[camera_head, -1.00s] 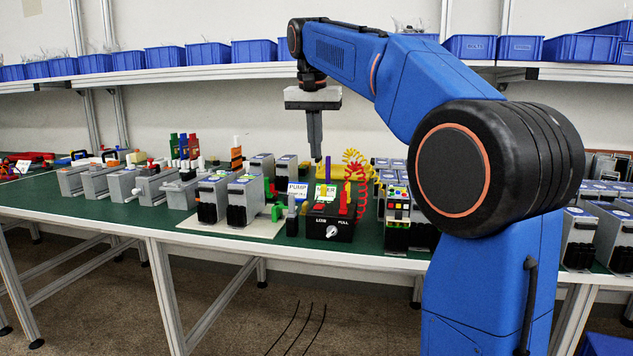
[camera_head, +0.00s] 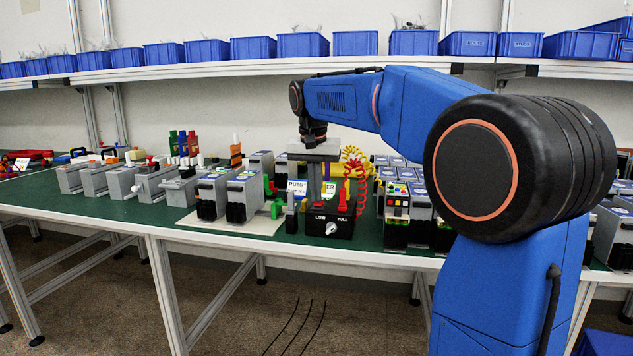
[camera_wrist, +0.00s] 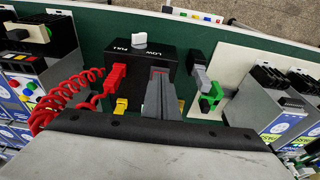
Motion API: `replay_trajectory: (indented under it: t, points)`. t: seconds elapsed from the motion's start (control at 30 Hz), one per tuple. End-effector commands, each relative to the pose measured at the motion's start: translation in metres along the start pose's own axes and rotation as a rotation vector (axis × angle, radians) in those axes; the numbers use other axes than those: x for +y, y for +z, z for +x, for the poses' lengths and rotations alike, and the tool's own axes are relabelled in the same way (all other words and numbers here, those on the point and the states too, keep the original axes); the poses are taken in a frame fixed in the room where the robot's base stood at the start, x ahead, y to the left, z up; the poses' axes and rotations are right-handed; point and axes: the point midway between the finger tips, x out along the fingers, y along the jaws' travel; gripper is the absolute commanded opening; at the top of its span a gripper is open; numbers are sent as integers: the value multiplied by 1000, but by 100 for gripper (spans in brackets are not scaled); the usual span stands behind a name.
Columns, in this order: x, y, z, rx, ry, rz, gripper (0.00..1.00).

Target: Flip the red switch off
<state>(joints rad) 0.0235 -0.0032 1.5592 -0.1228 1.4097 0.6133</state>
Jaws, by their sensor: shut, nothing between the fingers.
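A black control box (camera_head: 325,228) with a white knob (camera_head: 331,228) marked LOW and FULL stands near the bench's front edge; it also shows in the wrist view (camera_wrist: 185,60). A red upright piece (camera_head: 343,200) stands on its right side in the head view. In the wrist view a red plug (camera_wrist: 115,76) with a coiled red cord sits at its left. My gripper (camera_head: 314,204) is shut and empty, pointing down at the box; it also shows in the wrist view (camera_wrist: 157,78). A thin red sliver shows by the fingers. I cannot tell whether they touch a switch, as they hide part of the box.
A PUMP sign (camera_head: 297,187) and grey-and-green parts (camera_head: 273,200) stand left of the box. Grey modules (camera_head: 244,195) stand on a pale mat further left. A module with coloured buttons (camera_head: 397,205) stands to the right. Blue bins (camera_head: 303,45) line the shelf above.

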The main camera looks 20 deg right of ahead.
Motion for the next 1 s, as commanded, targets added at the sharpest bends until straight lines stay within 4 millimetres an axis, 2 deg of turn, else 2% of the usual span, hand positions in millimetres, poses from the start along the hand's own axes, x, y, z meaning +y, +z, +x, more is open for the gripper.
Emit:
replay_trajectory:
  t: [0.43, 0.63, 1.0]
  points:
    - [0, 2, 2, 6, 0, 0, 0]
    - [0, 10, 9, 103, 2, 0, 0]
    - [0, 7, 8, 108, 2, 3, 0]
